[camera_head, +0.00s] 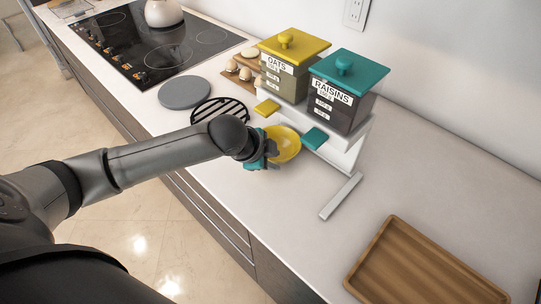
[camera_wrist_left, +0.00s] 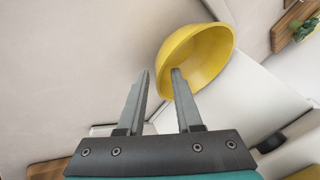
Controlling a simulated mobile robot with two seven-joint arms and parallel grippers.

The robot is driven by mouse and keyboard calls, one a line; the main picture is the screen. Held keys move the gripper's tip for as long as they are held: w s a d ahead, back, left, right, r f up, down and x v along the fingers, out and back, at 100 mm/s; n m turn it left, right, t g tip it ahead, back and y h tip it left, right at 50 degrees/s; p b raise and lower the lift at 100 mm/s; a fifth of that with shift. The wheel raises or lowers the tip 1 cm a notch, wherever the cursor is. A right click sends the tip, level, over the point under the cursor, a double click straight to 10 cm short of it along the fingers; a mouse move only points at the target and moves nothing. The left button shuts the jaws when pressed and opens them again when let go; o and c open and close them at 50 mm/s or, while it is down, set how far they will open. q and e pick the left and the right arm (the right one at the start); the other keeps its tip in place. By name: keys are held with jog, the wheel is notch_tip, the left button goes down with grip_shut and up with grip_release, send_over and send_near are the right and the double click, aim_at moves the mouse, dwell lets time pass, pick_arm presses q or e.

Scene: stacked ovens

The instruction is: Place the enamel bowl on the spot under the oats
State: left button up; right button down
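The yellow enamel bowl (camera_head: 287,146) is in front of the white dispenser stand (camera_head: 341,151), beside my left gripper (camera_head: 266,150). The oats container (camera_head: 285,72) has a yellow lid and a yellow spout (camera_head: 267,107). The counter spot below that spout is largely hidden by my arm. In the left wrist view, my left gripper (camera_wrist_left: 161,72) has its fingers apart. The near rim of the bowl (camera_wrist_left: 200,55) lies between the fingertips, with the right finger inside the bowl. A gap shows beside the left finger. My right gripper is not in view.
The raisins container (camera_head: 341,92) with teal lid and teal spout (camera_head: 315,138) stands right of the oats. A black striped trivet (camera_head: 217,108), grey round plate (camera_head: 184,92) and cooktop (camera_head: 150,48) lie left. A wooden tray (camera_head: 420,265) is at right. Counter before it is clear.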

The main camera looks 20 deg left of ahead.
pick_arm(q)
jog(key=p+v, duration=0.2)
jog(key=v, duration=1)
